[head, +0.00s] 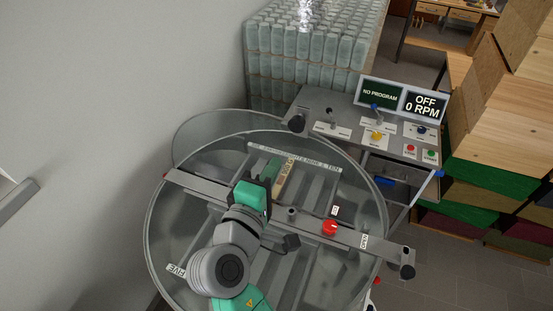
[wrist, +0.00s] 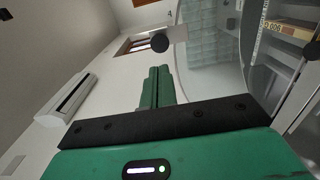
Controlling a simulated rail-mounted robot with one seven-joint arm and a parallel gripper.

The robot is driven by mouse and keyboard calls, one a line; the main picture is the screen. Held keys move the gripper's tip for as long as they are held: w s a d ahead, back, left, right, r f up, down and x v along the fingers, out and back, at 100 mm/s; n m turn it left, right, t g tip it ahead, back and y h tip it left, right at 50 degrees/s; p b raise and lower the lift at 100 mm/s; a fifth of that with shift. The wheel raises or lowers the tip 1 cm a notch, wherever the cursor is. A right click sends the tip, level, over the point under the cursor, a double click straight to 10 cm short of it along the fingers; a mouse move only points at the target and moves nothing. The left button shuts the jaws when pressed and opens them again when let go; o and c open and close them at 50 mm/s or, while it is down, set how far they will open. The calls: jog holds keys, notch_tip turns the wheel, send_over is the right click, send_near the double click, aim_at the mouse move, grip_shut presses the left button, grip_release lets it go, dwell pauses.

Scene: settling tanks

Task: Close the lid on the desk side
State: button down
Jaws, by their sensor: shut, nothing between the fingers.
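A round steel tank (head: 147,228) fills the lower middle of the head view. A flat bar crosses its top. A clear lid (head: 185,135) stands up at its far left edge, seen as a curved outline; the clear lid (wrist: 212,50) at the right of the wrist view is probably the same one. A black knob (wrist: 160,42) on a short stem is at its left edge. My gripper (head: 274,164) is over the far half of the tank. Its green fingers (wrist: 156,76) are together and empty, with a gap in the picture below the knob. Whether they touch the lid is unclear.
A control console (head: 345,120) with buttons and screens reading NO PROGRAM and OFF 0 RPM stands behind right. Stacked jars (head: 310,50) are behind the tank, wooden boxes (head: 510,100) at right. A wall is close on the left. A red button (head: 330,228) sits on the bar.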

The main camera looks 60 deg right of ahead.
aim_at(296, 126)
jog(key=d, duration=0.3)
jog(key=d+p, duration=0.1)
jog(key=d, duration=0.3)
jog(key=w+d, duration=0.1)
jog(key=d, duration=0.2)
jog(key=shift+d+f, duration=0.1)
jog(key=shift+d, duration=0.3)
jog(key=shift+w+p, duration=0.1)
jog(key=shift+p, duration=0.2)
